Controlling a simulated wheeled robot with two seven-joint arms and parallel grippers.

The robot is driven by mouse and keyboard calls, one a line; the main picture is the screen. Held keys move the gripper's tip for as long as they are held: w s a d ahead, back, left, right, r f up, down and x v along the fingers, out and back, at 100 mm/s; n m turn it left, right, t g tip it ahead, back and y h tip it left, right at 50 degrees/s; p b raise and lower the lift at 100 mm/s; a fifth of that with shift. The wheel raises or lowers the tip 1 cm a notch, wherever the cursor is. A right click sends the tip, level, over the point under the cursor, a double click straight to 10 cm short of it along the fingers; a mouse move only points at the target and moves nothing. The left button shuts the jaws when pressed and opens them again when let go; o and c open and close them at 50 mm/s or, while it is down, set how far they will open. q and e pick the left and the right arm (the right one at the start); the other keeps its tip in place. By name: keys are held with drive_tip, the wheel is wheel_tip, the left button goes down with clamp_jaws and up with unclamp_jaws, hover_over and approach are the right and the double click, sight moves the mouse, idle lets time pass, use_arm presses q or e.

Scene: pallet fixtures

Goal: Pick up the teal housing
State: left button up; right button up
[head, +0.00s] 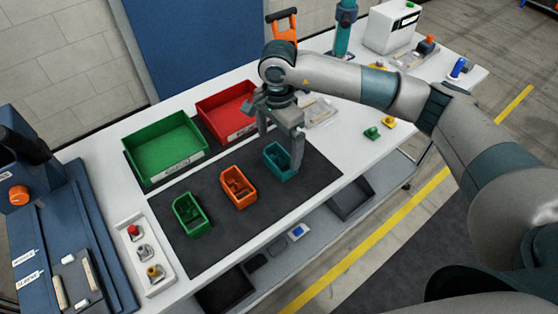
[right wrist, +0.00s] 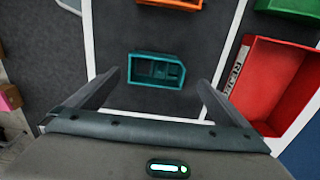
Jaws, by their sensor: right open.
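The teal housing (head: 279,163) lies on the dark mat, at the right end of a row of housings. It also shows in the right wrist view (right wrist: 156,71), between and beyond my open fingers. An orange housing (head: 238,188) and a green housing (head: 191,215) lie to its left on the same mat. My right gripper (head: 282,154) is open and empty above the teal housing, and one finger covers part of its right side in the head view. My left gripper is not in view.
A green bin (head: 165,152) and a red bin (head: 228,110) stand behind the mat. A white button panel (head: 147,255) is at the left. Small green (head: 372,133) and yellow (head: 389,122) parts lie to the right. The mat's front right is clear.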

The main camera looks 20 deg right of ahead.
sight(280, 165)
drive_tip(key=shift+s+f+p, duration=0.25)
drive_tip(key=shift+f+p, duration=0.6)
drive_tip(key=shift+p, duration=0.25)
wheel_tip(280, 165, down, 3)
drive_tip(key=shift+s+r+p, duration=0.1)
drive_tip(key=shift+p, duration=0.65)
drive_tip(key=shift+f, duration=0.3)
drive_tip(key=shift+c, duration=0.6)
drive_tip(key=c, duration=0.9)
